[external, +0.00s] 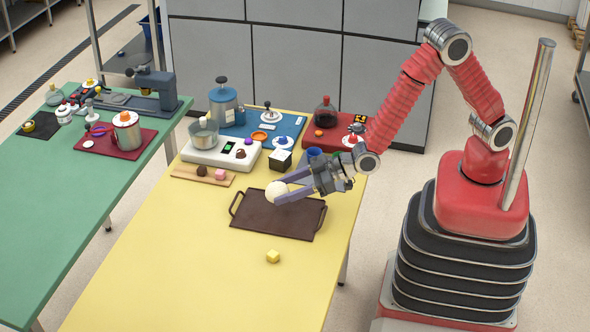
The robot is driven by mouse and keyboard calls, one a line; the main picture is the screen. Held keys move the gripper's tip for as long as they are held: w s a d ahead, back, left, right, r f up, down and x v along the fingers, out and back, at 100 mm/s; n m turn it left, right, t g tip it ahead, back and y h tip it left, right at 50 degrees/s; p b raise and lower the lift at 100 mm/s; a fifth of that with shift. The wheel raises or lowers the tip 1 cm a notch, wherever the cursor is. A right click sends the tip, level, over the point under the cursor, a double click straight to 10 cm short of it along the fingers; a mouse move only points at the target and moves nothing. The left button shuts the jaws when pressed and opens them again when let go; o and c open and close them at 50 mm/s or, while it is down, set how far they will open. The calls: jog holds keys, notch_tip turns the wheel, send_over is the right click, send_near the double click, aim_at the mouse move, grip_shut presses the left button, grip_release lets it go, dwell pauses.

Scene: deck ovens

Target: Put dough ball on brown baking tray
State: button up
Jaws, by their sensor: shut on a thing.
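The dough ball (275,192) is pale and round. My gripper (284,191) is shut on it, with its fingers reaching in from the right. The brown baking tray (292,226) is a dark rectangle with a handle at each end, lying on the yellow table. The ball shows over the tray's back left part. I cannot tell whether the ball touches the tray or is held a little above it. The fingers cover part of the ball and part of the tray's back edge.
A yellow cube (273,257) lies in front of the tray. A wooden board (203,176) with small items, a white scale (221,152) with a pot, and a black-and-white cube (280,161) stand behind. The yellow table's front left is clear.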

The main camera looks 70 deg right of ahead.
aim_at(284, 213)
jog(key=shift+f, duration=0.9)
jog(key=shift+f, duration=2.05)
jog(key=shift+f, duration=0.1)
jog(key=o, duration=1)
jog(key=shift+s+d+r, duration=0.1)
jog(key=shift+s+r, duration=0.15)
jog(key=shift+s, duration=0.05)
jog(key=v, duration=1.1)
jog(key=shift+s, duration=0.15)
